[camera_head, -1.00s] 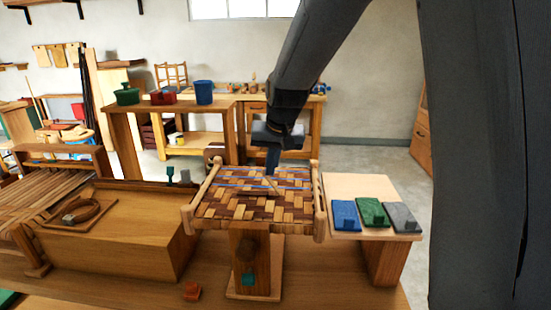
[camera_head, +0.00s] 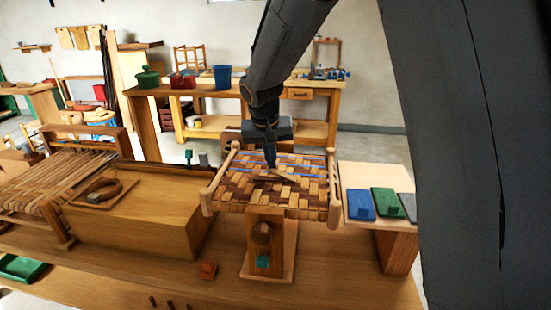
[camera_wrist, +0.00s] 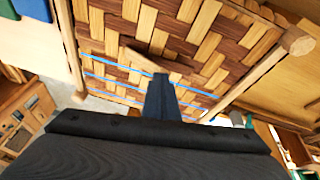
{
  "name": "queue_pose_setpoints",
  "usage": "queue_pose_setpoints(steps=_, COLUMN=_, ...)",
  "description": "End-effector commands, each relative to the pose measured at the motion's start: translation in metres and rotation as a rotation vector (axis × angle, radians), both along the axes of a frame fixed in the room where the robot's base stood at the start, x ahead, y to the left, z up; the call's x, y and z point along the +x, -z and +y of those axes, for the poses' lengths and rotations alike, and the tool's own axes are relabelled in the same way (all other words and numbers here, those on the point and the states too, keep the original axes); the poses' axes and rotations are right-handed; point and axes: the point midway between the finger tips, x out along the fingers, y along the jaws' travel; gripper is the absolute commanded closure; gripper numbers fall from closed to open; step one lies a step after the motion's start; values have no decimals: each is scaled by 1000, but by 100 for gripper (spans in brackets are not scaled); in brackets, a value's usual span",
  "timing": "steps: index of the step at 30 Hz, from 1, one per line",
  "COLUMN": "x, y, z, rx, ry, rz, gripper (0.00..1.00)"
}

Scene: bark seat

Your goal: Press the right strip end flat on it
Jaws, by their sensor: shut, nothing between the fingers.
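The bark seat (camera_head: 240,205) is a wooden frame woven with light and dark brown strips. Blue lines (camera_head: 298,163) cross its far part; they also show in the wrist view (camera_wrist: 110,80). My gripper (camera_head: 271,165) is shut and empty, pointing down over the far middle of the seat. In the wrist view my closed fingertips (camera_wrist: 160,77) are beside a loose-looking strip end (camera_wrist: 142,61) lying slantwise on the weave. This strip also shows in the head view (camera_head: 285,177). I cannot tell whether the fingertips touch it.
A side board on the right holds a blue block (camera_head: 360,205), a green block (camera_head: 387,203) and a grey one (camera_head: 409,207). A wooden box (camera_head: 140,240) stands to the left, with a tray and a coiled strip (camera_head: 103,190) on top.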

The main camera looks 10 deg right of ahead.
Motion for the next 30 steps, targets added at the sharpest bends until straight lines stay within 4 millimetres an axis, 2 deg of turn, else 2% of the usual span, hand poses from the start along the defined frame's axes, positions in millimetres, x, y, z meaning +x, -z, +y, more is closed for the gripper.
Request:
queue_pose_setpoints(steps=3, x=2, y=8, z=6, rx=-56, ry=-3, rz=18, gripper=100)
queue_pose_setpoints(steps=12, x=5, y=22, z=15, rx=-51, ry=0, rz=17, gripper=100)
queue_pose_setpoints(steps=30, x=6, y=27, z=18, rx=-50, ry=0, rz=18, gripper=100)
